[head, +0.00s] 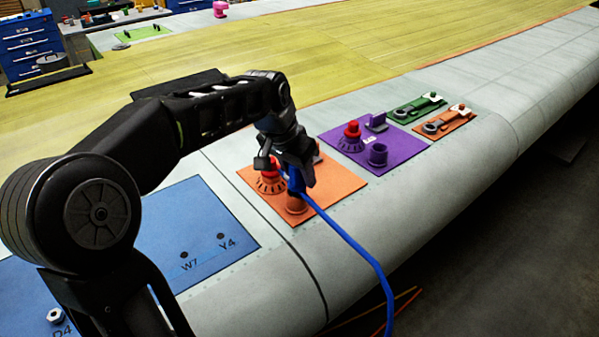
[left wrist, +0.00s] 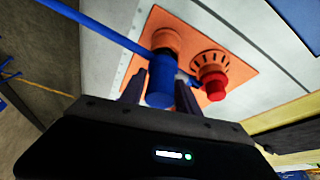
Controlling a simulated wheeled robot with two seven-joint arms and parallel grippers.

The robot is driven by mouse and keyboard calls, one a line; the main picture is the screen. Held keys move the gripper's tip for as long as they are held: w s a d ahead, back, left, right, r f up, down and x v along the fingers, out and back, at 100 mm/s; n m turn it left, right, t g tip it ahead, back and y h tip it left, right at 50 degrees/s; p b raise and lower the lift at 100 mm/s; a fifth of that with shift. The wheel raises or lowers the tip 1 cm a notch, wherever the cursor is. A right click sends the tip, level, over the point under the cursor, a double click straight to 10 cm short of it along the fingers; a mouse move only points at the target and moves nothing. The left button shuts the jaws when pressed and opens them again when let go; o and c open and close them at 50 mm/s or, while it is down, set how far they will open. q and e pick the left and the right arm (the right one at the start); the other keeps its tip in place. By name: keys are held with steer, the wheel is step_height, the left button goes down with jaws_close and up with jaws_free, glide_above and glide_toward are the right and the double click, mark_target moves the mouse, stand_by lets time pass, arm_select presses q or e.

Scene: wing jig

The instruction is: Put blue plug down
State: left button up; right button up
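The blue plug (head: 294,182) is in my left gripper (head: 296,172), right at the orange round socket (head: 297,204) on the orange plate (head: 335,188). In the left wrist view the plug (left wrist: 161,82) lies between the two dark fingers (left wrist: 160,92), which appear to press its sides. Its far end lines up with the socket (left wrist: 166,40); I cannot tell whether it is seated. A blue cable (head: 350,240) runs from the plug over the wing's front edge. My right gripper is not in view.
A red knob (head: 270,168) stands close beside the plug on the orange plate. A purple plate (head: 375,152) with a red knob and socket lies to the right, with green (head: 415,107) and orange wrench plates beyond. A blue panel (head: 200,240) lies left.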

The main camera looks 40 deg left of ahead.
arm_select(q)
steer(key=o, duration=0.4)
steer(key=b+v, duration=0.1)
steer(key=v, duration=1.1)
stand_by(0.7)
